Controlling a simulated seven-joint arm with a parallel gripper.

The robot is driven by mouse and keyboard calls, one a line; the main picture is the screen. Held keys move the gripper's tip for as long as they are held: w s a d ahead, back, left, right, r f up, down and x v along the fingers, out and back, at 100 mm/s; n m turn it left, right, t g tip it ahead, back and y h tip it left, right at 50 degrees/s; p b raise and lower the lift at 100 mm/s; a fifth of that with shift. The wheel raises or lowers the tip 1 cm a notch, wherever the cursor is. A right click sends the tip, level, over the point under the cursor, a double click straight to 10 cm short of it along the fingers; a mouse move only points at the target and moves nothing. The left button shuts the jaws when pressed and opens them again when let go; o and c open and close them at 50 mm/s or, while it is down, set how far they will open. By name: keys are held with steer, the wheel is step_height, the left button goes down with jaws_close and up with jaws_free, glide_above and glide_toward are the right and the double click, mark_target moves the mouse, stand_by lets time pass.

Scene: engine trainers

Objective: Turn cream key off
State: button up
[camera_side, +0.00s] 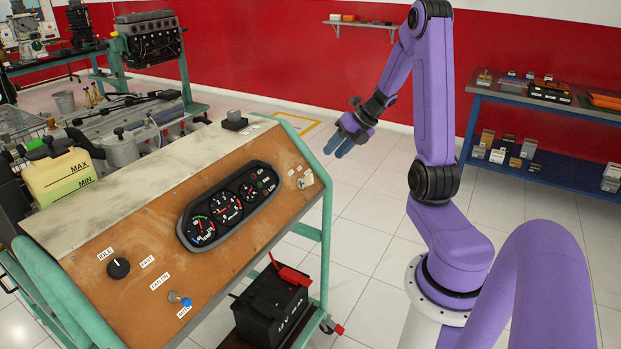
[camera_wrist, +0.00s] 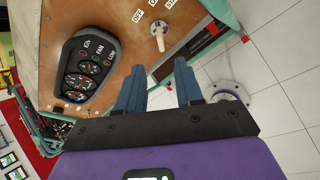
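The cream key (camera_wrist: 159,40) sits in a switch on the brown panel in the wrist view, just below labels reading OFF and ON and a partly cut-off third label. It also shows small at the right end of the panel in the side view (camera_side: 307,180). Which label it points at is hard to tell. My gripper (camera_wrist: 160,68) has two blue fingers spread apart with nothing between them. The key lies beyond the gap between the fingertips, apart from them. In the side view my gripper (camera_side: 339,145) hangs in the air beyond the panel's right end.
The panel (camera_side: 140,260) carries a gauge cluster (camera_side: 228,206), a black knob (camera_side: 118,268) and a blue-tipped toggle (camera_side: 182,301). A green frame (camera_side: 325,215) edges it. A black battery (camera_side: 270,305) with red clamps sits below. Open tiled floor lies right of the panel.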

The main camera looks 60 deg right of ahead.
mark_target(312, 175)
steer(key=x, duration=1.3)
jaws_close()
